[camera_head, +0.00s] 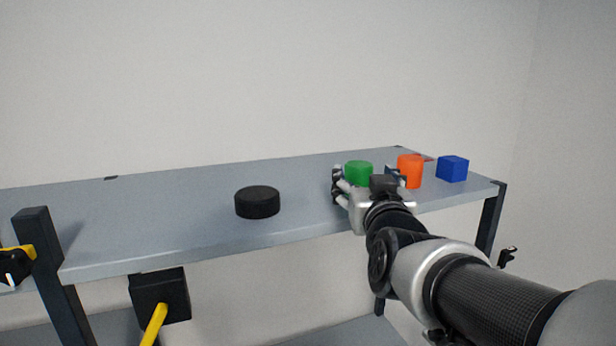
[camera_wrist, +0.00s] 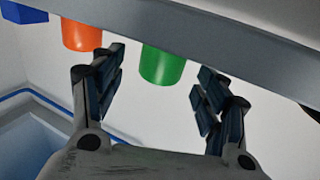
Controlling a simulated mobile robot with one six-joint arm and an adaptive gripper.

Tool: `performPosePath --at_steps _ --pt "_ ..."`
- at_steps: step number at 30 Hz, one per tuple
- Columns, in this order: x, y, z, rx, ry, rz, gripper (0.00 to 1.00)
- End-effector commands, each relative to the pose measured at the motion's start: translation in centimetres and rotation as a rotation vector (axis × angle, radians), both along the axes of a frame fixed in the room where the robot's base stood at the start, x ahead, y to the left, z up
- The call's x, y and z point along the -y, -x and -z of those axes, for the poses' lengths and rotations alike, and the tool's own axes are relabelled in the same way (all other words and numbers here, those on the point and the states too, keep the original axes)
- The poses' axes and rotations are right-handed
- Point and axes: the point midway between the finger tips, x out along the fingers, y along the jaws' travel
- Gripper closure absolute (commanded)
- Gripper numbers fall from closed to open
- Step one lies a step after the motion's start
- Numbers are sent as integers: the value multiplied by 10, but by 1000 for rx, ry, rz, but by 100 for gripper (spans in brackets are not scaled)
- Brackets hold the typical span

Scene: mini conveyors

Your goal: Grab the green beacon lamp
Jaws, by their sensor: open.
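The green beacon lamp (camera_head: 359,172) is a short green cylinder standing on the grey shelf (camera_head: 160,218), toward its right part. In the head view its lower part is hidden behind my gripper (camera_head: 366,183). In the wrist view the green lamp (camera_wrist: 162,66) shows between the two spread fingers of my gripper (camera_wrist: 160,90), a little beyond the fingertips or between them; the exact depth is hard to tell. My gripper is open and holds nothing.
An orange cylinder (camera_head: 410,171) stands just right of the green lamp, close to one finger. A blue cube (camera_head: 453,169) is further right. A black disc (camera_head: 258,202) lies to the left, with bare shelf around it. A wall (camera_head: 250,80) is behind.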

Motion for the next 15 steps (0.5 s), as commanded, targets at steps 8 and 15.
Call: performPosePath --at_steps 8,15 --pt "-1 -38 -3 -3 -1 1 32" --pt "0 -52 -2 -1 -1 1 32"
